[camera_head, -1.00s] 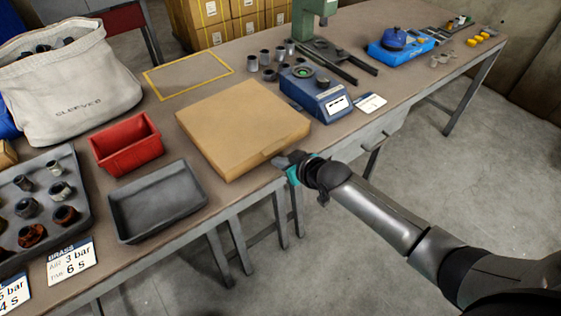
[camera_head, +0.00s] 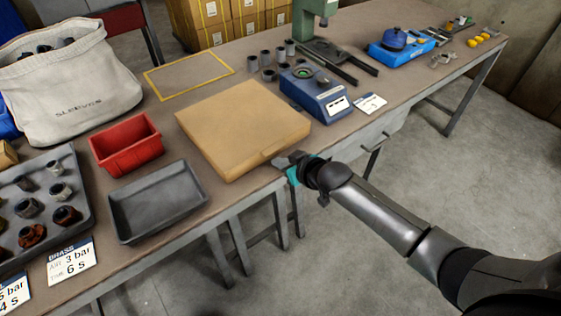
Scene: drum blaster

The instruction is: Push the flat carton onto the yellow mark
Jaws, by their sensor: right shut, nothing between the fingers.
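The flat carton (camera_head: 243,127) is a closed tan cardboard box lying flat near the front edge of the bench, in the middle of the head view. The yellow mark (camera_head: 189,75) is a yellow outlined rectangle on the bench top behind the carton, a little to the left, and its inside is bare. My right gripper (camera_head: 285,160) is shut and empty at the carton's front edge, near its front right corner. I cannot tell whether it touches the carton. My left gripper is not in view.
A red bin (camera_head: 127,146) and a dark grey tray (camera_head: 157,200) stand left of the carton. A sleeve bag (camera_head: 75,85) stands left of the mark. A blue scale (camera_head: 316,96) sits close to the carton's right, with several grey cups (camera_head: 267,60) behind.

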